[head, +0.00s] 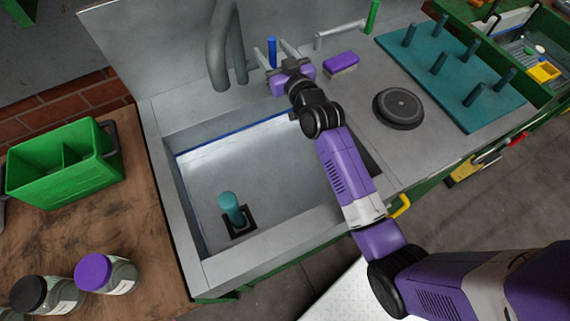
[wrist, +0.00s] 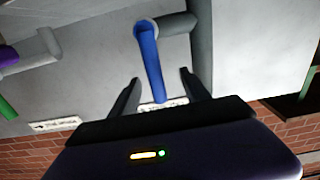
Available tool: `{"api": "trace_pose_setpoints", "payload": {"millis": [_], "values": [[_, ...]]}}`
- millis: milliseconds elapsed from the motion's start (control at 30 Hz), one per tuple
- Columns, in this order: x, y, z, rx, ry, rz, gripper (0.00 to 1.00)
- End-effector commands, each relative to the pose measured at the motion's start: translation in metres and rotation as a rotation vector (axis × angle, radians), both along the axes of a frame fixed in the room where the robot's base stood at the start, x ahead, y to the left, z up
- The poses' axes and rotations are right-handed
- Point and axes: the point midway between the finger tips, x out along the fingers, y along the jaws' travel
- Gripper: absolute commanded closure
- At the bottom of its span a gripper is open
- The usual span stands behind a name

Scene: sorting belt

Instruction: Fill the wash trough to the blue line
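The wash trough (head: 190,236) is a grey sink with a blue line (head: 236,130) along its inner wall. A teal plug (head: 233,208) stands upright at the dark drain square; I cannot make out a water surface. A grey spout (head: 222,50) rises behind the trough. A blue lever (head: 272,52) stands right of the spout. My gripper (head: 271,46) is open at the lever. In the wrist view, the blue lever (wrist: 151,60) on its grey stub appears between the spread fingers (wrist: 160,80), with gaps on both sides. I see no contact.
A green lever (head: 371,15) on a grey pipe stands farther right. A purple sponge (head: 341,63), a black round disc (head: 398,107) and a teal peg board (head: 455,75) occupy the right counter. A green bin (head: 65,160) and lidded jars (head: 106,272) stand left.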

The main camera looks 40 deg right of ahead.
Motion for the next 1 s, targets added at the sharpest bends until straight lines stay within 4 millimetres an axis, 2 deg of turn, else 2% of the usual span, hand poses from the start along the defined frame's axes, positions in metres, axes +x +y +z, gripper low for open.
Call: {"api": "trace_pose_setpoints", "payload": {"millis": [300,1000], "values": [[-0.004,-0.001,0.002,0.000,-0.003,-0.003,0.45],[-0.065,0.015,0.002,0.000,-0.004,-0.004,0.45]]}}
